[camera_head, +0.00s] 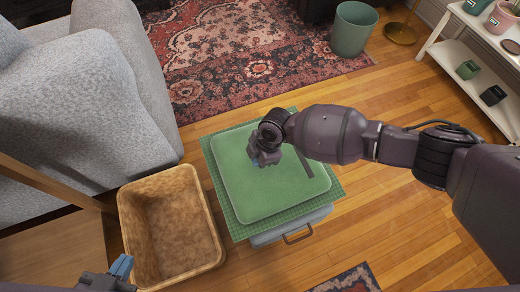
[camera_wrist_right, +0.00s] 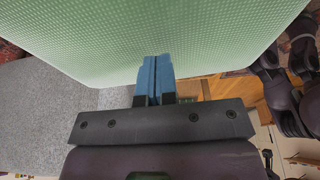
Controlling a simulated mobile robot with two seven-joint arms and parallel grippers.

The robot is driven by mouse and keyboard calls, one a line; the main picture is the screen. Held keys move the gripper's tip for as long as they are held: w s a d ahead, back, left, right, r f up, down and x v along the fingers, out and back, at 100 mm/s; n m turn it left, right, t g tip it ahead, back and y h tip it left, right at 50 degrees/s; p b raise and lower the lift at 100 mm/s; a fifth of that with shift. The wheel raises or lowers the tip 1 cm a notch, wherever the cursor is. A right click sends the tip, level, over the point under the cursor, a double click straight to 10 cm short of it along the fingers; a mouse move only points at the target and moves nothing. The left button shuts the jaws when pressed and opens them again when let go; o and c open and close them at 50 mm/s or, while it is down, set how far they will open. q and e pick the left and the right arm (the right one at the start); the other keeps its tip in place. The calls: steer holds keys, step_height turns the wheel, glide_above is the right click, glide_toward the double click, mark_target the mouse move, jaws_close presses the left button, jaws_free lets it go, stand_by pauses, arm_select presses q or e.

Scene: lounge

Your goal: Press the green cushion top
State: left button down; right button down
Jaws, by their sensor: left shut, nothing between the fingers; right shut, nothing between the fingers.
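The green cushion top (camera_head: 250,195) is a rounded square pad lying flat on a green checked cloth over a low grey box with a handle. My right gripper (camera_head: 265,158) is over the upper part of the cushion, reaching in from the right, with its fingers mostly hidden by the wrist. In the right wrist view the gripper's blue fingers (camera_wrist_right: 154,75) are shut together, with the green cushion (camera_wrist_right: 160,35) filling the space beyond them. I cannot tell whether they touch it. My left gripper (camera_head: 121,267) is shut and empty at the bottom left, beside the basket.
A tan wicker basket (camera_head: 199,262) stands left of the cushion. A grey sofa (camera_head: 85,110) is at the left and a patterned red rug (camera_head: 225,50) behind. A green bin (camera_head: 353,29) and a white shelf (camera_head: 460,55) stand at the back right. Wooden floor is bare at the right.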

steer(key=shift+f, duration=0.5)
steer(key=shift+f, duration=0.25)
steer(key=shift+s+f+b, duration=0.2)
steer(key=shift+f+b, duration=0.65)
steer(key=shift+f, duration=0.9)
arm_select(q)
steer(key=shift+s+a+f+n+t, duration=0.1)
steer(key=shift+a+f+n+t, duration=0.15)
steer(key=shift+t, duration=0.25)
arm_select(e)
steer(key=shift+w+r, duration=0.1)
arm_select(q)
steer(key=shift+r, duration=0.1)
arm_select(e)
steer(key=shift+r, duration=0.1)
